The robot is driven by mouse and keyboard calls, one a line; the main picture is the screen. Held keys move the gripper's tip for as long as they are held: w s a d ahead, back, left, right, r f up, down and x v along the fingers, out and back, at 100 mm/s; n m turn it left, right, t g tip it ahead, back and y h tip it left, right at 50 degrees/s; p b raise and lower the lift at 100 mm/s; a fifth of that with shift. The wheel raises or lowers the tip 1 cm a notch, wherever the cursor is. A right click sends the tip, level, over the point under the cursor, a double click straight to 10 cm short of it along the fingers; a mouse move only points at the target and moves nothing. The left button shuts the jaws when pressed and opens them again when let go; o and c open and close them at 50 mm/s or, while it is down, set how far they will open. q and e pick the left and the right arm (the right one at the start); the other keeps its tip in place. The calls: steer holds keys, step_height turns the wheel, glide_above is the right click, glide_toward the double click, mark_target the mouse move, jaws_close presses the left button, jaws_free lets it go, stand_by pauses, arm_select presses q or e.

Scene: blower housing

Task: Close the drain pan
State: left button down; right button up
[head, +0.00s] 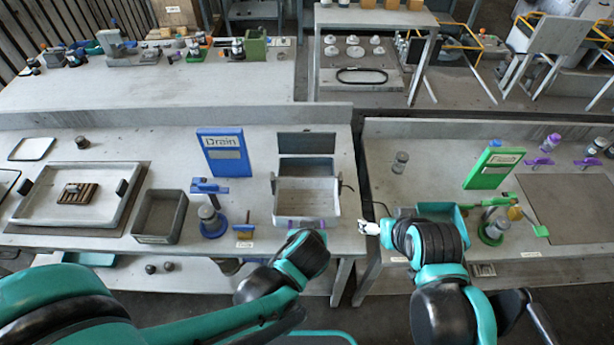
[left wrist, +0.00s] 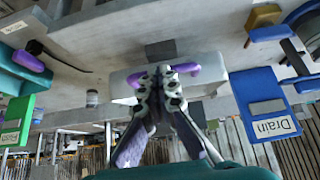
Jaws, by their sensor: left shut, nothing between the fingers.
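The drain pan (head: 307,203) is a light grey open tray with a purple handle (head: 296,224) on its near side. It sits pulled out in front of a grey housing (head: 306,143), right of the blue Drain sign (head: 223,152). My left gripper (left wrist: 158,72) is shut and empty. In the left wrist view its fingertips are in front of the middle of the purple handle (left wrist: 188,68), which shows on both sides of them. I cannot tell if they touch. My left arm hides the gripper in the head view. My right gripper (head: 369,228) is by the gap between the tables; its opening is unclear.
A blue-based fixture (head: 212,222) and a dark grey bin (head: 160,216) stand left of the pan. A teal tray (head: 445,212), a green sign (head: 494,165) and a green-based fixture (head: 493,232) are on the right table. A raised ledge (head: 170,115) runs behind the left table.

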arm_select(q)
steer(key=shift+s+f+b, duration=0.15)
steer(key=shift+f+b, duration=0.6)
steer(key=shift+f, duration=0.25)
steer(key=shift+s+f+b, duration=0.1)
steer(key=shift+f+b, duration=0.6)
steer(key=shift+f, duration=0.25)
